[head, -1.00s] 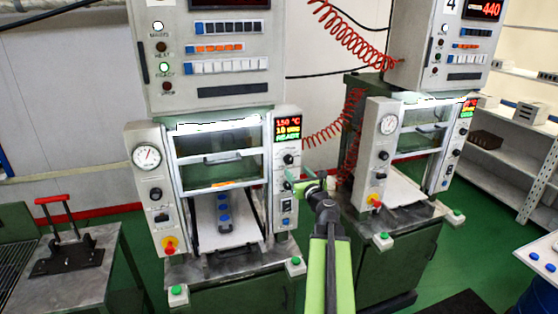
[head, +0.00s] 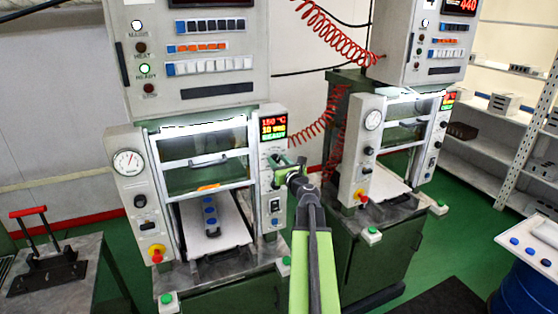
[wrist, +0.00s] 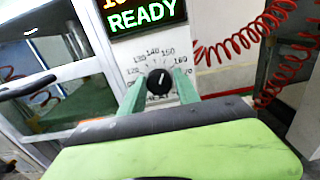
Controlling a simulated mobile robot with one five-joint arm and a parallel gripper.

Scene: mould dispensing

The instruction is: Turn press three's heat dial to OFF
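The heat dial (wrist: 158,82) is a round black knob on a pale panel, with a printed scale of temperatures around it. Its white pointer mark leans slightly right of straight up, toward the scale's upper part. My gripper (wrist: 157,88) has its two green fingers apart, one on each side of the dial; I cannot tell whether they touch it. In the head view my gripper (head: 281,163) is at the right-hand control panel of the left press (head: 200,150) and partly covers the dial. The press's number is out of view. The display (head: 273,128) above reads 150 °C and READY.
A second press marked 4 (head: 403,135) stands to the right. Red coiled hoses (head: 310,125) hang between the presses. Below the dial are switches (head: 275,206). The left press's tray (head: 215,240) holds blue pieces. A red-handled hand tool (head: 45,255) stands at left.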

